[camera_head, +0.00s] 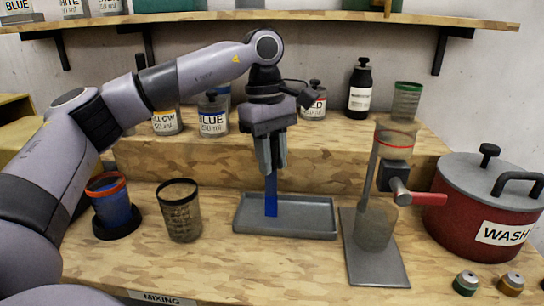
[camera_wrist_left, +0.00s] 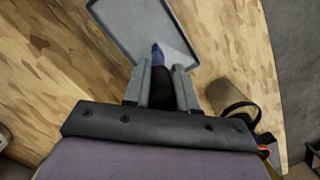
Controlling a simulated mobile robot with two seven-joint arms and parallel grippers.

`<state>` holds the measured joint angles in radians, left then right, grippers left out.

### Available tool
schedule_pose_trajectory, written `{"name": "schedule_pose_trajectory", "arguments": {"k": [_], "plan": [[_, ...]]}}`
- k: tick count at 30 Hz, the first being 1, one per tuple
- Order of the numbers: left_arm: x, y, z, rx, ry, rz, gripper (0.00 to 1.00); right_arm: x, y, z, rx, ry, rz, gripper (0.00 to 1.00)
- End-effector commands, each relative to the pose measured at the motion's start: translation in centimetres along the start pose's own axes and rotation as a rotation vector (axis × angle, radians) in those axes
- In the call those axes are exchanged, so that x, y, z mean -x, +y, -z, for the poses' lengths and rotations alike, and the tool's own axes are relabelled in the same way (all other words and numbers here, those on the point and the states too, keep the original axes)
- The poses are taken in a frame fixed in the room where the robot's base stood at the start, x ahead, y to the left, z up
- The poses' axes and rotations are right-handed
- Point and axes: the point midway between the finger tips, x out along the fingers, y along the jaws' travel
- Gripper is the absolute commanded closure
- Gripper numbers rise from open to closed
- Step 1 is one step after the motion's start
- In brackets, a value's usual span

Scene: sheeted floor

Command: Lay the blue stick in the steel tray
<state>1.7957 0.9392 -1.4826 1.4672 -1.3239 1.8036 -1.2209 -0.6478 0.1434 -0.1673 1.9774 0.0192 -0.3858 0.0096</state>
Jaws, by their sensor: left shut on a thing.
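The blue stick (camera_head: 271,196) hangs upright from my left gripper (camera_head: 271,168), which is shut on its upper part. Its lower end is over the steel tray (camera_head: 310,226), near the tray's middle; I cannot tell whether it touches the tray floor. The grey tray is shallow and rectangular, on the wooden bench. In the left wrist view the stick (camera_wrist_left: 157,52) shows between the fingers of my left gripper (camera_wrist_left: 160,75), with the tray (camera_wrist_left: 118,22) beyond. My right gripper is not in view.
A clear beaker (camera_head: 180,212) and a red-rimmed cup of blue liquid (camera_head: 112,207) stand left of the tray. A stand with a red-handled valve (camera_head: 397,183) is close on the right, then a red WASH pot (camera_head: 470,207). Bottles line the raised step behind.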

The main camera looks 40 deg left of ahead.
Motion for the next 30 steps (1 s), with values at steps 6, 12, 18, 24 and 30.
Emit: {"name": "schedule_pose_trajectory", "arguments": {"k": [6,12,18,24,30], "plan": [[-0.4,0.0,0.0,0.000,-0.001,0.001,1.00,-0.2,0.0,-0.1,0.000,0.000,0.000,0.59],[-0.3,0.0,0.0,0.000,0.000,0.000,0.48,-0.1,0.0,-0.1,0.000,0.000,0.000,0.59],[-0.2,0.0,0.0,0.000,0.000,0.000,0.48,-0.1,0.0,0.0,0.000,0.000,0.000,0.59],[1.9,0.1,-0.1,0.000,0.001,-0.003,0.48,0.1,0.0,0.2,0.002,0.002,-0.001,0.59],[6.4,0.1,-0.1,0.000,-0.001,-0.004,0.48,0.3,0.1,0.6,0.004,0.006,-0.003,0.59]]}}
